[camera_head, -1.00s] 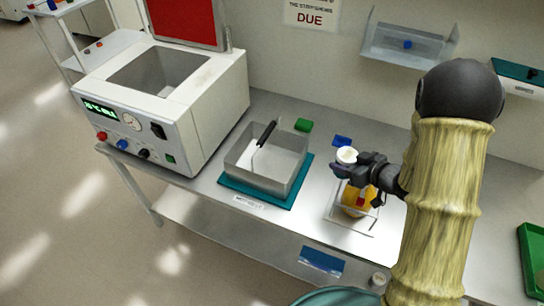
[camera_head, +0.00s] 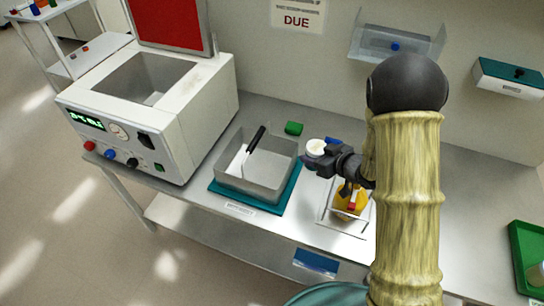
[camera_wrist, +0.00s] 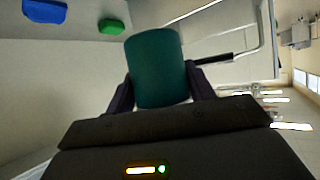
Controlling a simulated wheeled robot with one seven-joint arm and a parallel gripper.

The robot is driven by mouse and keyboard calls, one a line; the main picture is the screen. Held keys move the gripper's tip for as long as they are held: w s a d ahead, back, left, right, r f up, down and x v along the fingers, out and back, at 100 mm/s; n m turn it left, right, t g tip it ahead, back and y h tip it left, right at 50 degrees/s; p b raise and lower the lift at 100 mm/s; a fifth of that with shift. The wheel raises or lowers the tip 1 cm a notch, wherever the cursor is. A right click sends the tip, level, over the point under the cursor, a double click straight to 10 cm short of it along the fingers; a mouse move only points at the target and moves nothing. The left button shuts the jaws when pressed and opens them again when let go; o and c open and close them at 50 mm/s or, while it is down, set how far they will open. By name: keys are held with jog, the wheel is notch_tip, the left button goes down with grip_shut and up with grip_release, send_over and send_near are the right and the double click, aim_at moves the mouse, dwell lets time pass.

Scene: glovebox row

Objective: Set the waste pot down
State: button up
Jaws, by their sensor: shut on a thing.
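The waste pot (camera_head: 316,147) shows a white round top in the head view; its lower part is hidden there by the jaws. In the wrist view it is a teal cylinder (camera_wrist: 157,68) between both fingers. My gripper (camera_head: 322,158) is shut on it. The pot is in the air over the bench, right of the grey metal basin (camera_head: 232,179), which also shows in the wrist view. The height of the pot above the bench is hard to tell.
The basin, with a black-handled tool (camera_head: 256,139), sits on a teal mat (camera_head: 265,204). Green (camera_head: 293,128) and blue (camera_head: 332,141) blocks lie behind. A yellow item (camera_head: 348,203) stands in a clear holder below my gripper. A white machine (camera_head: 165,125) is left, a green tray (camera_head: 520,262) far right.

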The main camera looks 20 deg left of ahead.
jog(key=w+a+f+p, duration=0.1)
jog(key=a+f+p, duration=0.2)
jog(key=a, duration=1)
jog(key=shift+f, duration=0.2)
jog(key=f, duration=0.1)
jog(key=f+p, duration=0.1)
jog(key=f, duration=0.1)
jog(key=shift+a+f, duration=0.2)
jog(key=shift+f, duration=0.05)
jog(key=shift+w, duration=0.1)
jog(key=shift+f, duration=0.4)
